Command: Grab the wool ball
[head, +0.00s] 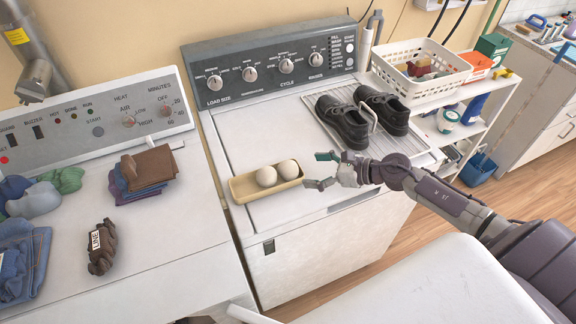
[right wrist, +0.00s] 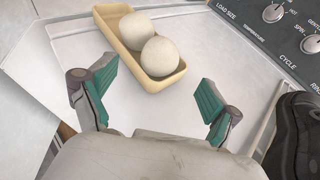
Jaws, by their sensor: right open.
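Two off-white wool balls sit side by side in a shallow tan tray (head: 239,192) on the washer's top. In the head view one ball (head: 266,176) is on the left and the other (head: 288,169) on the right. In the right wrist view the tray (right wrist: 111,38) lies ahead of the fingers, with a nearer ball (right wrist: 161,56) and a farther ball (right wrist: 137,30). My right gripper (head: 321,170) is open and empty, to the right of the tray. Its green-padded fingers (right wrist: 153,92) are apart, short of the nearer ball. My left gripper is not visible.
The washer's control panel (head: 270,65) rises behind the tray. Folded cloths (head: 146,170) and a brown bundle (head: 102,247) lie on the left machine. A white basket (head: 421,82) is at the back right.

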